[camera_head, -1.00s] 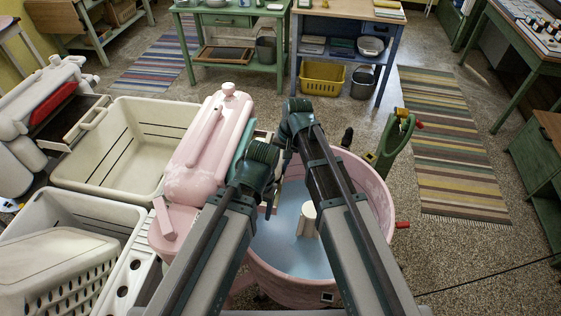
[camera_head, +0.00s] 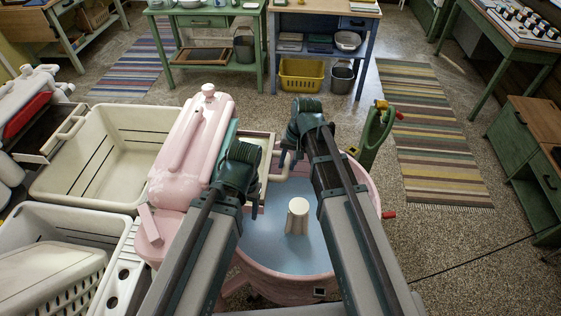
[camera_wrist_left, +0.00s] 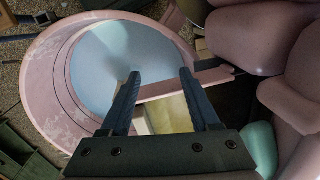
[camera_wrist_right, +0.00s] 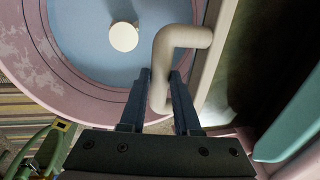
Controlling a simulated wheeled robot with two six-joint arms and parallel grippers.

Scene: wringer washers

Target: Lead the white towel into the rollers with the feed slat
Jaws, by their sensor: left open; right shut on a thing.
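The pink wringer head (camera_head: 190,140) stands left of the pink tub (camera_head: 372,190), which holds blue water and a pale agitator post (camera_head: 297,217). My right gripper (camera_head: 291,158) is shut on a bent cream handle (camera_wrist_right: 172,62), which joins a cream bar (camera_wrist_right: 211,55) at the tub's wringer side. I take this bar, part of a cream frame (camera_head: 268,150) in the head view, for the feed slat. My left gripper (camera_wrist_left: 158,85) is open above the tub's edge beside the wringer head. A pale yellowish surface (camera_wrist_left: 168,118) shows between its fingers. I cannot make out the towel.
Cream basins (camera_head: 50,180) stand left of the wringer, with a white basket (camera_head: 45,275) in the nearer one. A green post with a red knob (camera_head: 376,130) rises behind the tub.

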